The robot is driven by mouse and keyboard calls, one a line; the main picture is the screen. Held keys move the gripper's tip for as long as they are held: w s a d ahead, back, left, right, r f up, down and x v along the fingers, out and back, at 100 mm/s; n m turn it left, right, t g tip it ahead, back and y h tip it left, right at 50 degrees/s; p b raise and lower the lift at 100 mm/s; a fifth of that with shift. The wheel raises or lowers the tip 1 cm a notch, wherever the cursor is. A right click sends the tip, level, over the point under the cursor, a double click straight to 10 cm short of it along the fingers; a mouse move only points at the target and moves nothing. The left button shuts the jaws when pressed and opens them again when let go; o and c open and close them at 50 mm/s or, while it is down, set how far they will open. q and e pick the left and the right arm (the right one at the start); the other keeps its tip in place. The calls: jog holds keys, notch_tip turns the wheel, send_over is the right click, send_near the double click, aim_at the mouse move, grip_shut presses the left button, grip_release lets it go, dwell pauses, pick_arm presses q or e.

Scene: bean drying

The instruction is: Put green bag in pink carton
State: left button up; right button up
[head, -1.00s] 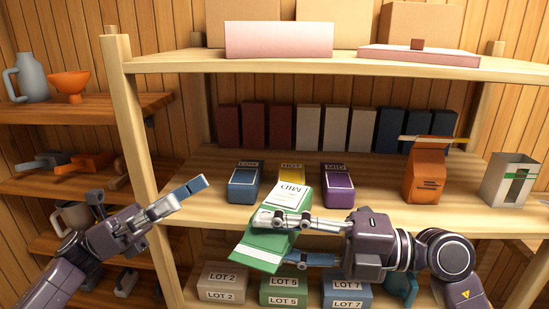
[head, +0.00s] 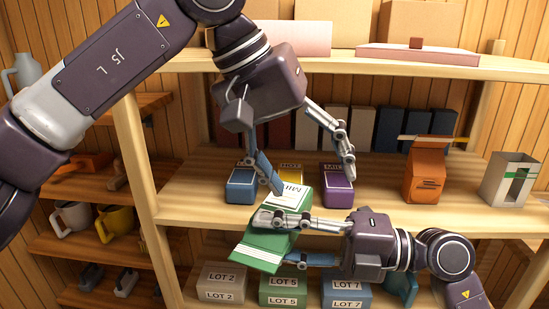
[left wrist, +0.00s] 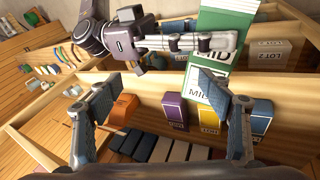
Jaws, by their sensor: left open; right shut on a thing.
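The green bag (head: 262,250), with a white label at its top, is held tilted in front of the middle shelf. My right gripper (head: 280,238) is shut on it from the right. My left gripper (head: 310,180) is open above the bag's upper end, one finger close to the label; whether it touches cannot be told. In the left wrist view the bag (left wrist: 220,22) is at the upper right, partly behind an open finger. The pink carton (head: 312,38) stands on the top shelf, its left part hidden behind my left arm.
A flat pink lid (head: 420,55) with a dark knob lies right of the carton. LOT boxes sit below.

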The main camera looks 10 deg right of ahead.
aim_at(283, 201)
pick_arm(q)
jog(key=a+t+y, duration=0.1)
jog(key=w+a+r+m+t+y, duration=0.1)
jog(key=a, duration=0.1)
jog(key=a+t+y, duration=0.1)
jog(key=shift+w+a+r+m, duration=0.15)
jog(key=shift+a+r+m, duration=0.15)
jog(key=shift+r+m, duration=0.1)
jog(key=x, duration=1.2)
jog(key=shift+w+a, duration=0.1)
jog(key=shift+w, duration=0.05)
jog(key=c, duration=1.2)
jog(key=shift+r, duration=0.1)
jog(key=c, duration=0.4)
pick_arm(e)
jog(key=o, duration=1.2)
jog(key=shift+c, duration=0.2)
pick_arm(q)
jog(key=shift+o, duration=0.2)
pick_arm(e)
jog(key=o, duration=0.3)
